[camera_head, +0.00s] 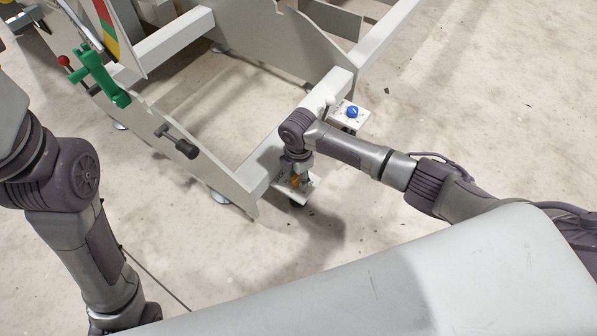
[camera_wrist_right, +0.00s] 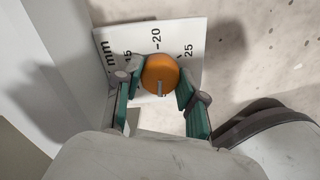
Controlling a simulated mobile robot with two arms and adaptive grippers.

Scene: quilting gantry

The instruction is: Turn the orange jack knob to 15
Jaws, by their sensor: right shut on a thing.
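The orange jack knob (camera_wrist_right: 159,70) sits on a white scale plate (camera_wrist_right: 190,30) in the right wrist view. The plate shows "mm", 20 at the top, 25 at the right and a partly hidden number ending in 5 at the left. A pale grey bar on the knob points down the picture, away from the 20. My right gripper (camera_wrist_right: 160,84) has its green fingers closed on the knob from both sides. In the head view, the knob (camera_head: 296,181) shows as a small orange patch below my right wrist. My left gripper is out of view.
A blue knob (camera_head: 352,112) stands on a similar white plate further along the pale gantry beam (camera_head: 318,107). A green part (camera_head: 100,75) and a black handle (camera_head: 186,148) are on the frame at the left. Bare concrete floor lies at the right.

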